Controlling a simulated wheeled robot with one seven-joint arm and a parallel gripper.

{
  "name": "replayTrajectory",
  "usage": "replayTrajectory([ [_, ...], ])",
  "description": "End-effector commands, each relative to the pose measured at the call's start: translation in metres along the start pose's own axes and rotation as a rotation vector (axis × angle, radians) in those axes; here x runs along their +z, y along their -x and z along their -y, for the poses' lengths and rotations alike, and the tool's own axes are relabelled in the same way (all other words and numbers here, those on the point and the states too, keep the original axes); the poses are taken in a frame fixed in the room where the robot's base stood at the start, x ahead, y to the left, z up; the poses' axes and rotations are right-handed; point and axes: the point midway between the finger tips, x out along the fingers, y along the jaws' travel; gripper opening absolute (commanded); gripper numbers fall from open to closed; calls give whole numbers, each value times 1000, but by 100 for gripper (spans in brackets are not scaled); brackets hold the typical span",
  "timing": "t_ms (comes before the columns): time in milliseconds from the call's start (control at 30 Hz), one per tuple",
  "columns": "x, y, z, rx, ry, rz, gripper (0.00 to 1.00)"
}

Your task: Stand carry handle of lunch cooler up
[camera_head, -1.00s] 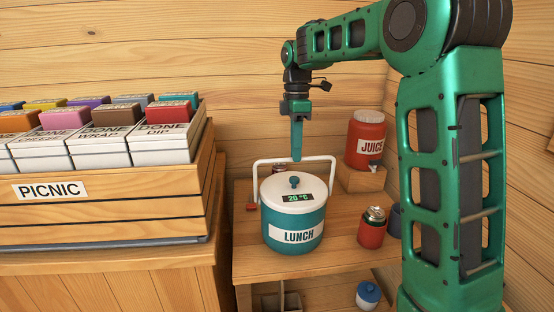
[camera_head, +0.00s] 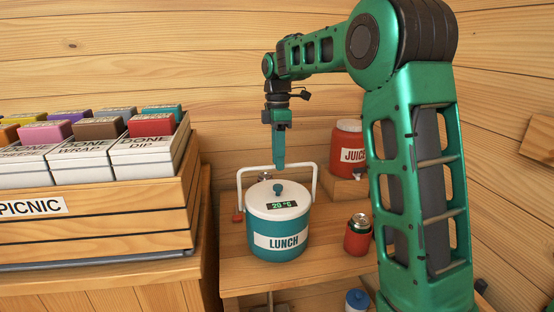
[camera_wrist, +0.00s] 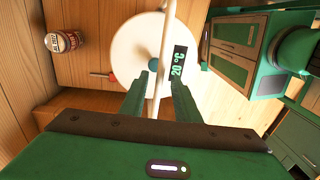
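The lunch cooler (camera_head: 278,222) stands on the low wooden table, with a teal body, a white lid, a blue-green knob and a "20 °C" display. Its white carry handle (camera_head: 241,188) is raised, its crossbar above the back of the lid; its exact tilt is hard to tell. My gripper (camera_head: 279,167) points down with its fingertips at the crossbar. In the wrist view my two green fingers (camera_wrist: 162,78) are apart, and the white handle (camera_wrist: 166,30) runs between them over the lid (camera_wrist: 125,50). I cannot make out firm contact on both sides.
A red juice jug (camera_head: 347,140) stands on a wooden block (camera_head: 345,187) at the back right. A red can (camera_head: 358,240) stands right of the cooler. The wooden picnic crate (camera_head: 95,232) with several boxes is at left. A small jar (camera_head: 357,300) sits lower down.

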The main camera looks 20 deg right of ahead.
Motion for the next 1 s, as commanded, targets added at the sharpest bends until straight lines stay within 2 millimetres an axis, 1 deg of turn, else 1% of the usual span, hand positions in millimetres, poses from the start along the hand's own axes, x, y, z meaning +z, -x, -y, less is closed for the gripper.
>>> replayTrajectory([
  [233,0,0,0,-1,-1,0,29],
  [367,0,10,0,0,-1,0,29],
  [467,1,24,-1,2,-2,0,29],
  [700,1,70,-2,2,-2,0,29],
  [800,1,85,-1,0,-1,0,29],
  [900,0,97,-2,0,0,1,29],
  [1000,0,104,-1,-1,0,1,29],
])
